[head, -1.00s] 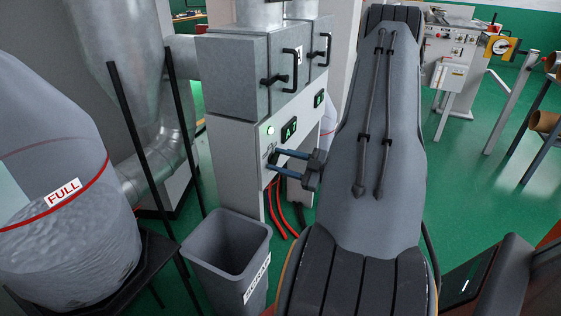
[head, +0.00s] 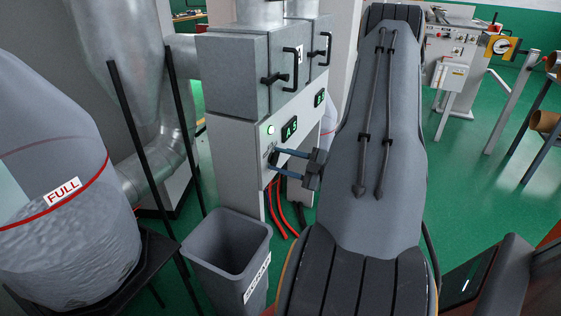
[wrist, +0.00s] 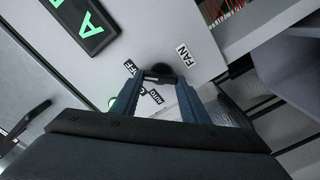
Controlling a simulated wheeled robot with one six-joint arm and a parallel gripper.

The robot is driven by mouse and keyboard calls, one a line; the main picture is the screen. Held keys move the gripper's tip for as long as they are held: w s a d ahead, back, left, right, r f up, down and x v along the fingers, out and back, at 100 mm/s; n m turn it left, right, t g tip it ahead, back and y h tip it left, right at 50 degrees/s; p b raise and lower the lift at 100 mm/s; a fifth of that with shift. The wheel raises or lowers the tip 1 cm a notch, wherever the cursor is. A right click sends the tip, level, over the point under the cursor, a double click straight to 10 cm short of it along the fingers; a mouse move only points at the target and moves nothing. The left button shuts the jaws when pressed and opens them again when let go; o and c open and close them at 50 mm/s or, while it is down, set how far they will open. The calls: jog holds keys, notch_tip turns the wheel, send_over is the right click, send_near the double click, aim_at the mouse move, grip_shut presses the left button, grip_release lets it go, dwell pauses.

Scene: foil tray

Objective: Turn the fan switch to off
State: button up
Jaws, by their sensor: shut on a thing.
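The fan switch is a black knob (wrist: 158,73) on the white cabinet front, beside a FAN label (wrist: 185,55) in the wrist view. In the head view my gripper (head: 272,160) meets the panel below a lit green lamp (head: 271,130). The knob's pointer direction cannot be told.
Green displays (head: 290,129) sit above the gripper on the cabinet (head: 236,150). Black handles (head: 277,79) stick out of the grey boxes above. A grey bin (head: 205,250) stands in front, with red hoses (head: 272,212) beside it. A bag marked FULL (head: 70,240) stands at left.

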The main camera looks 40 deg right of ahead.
jog(key=o, duration=1.1)
jog(key=shift+c, duration=0.2)
jog(key=b+v, duration=0.1)
jog(key=v, duration=0.6)
jog(key=shift+s, duration=0.35)
jog(key=shift+d, duration=0.1)
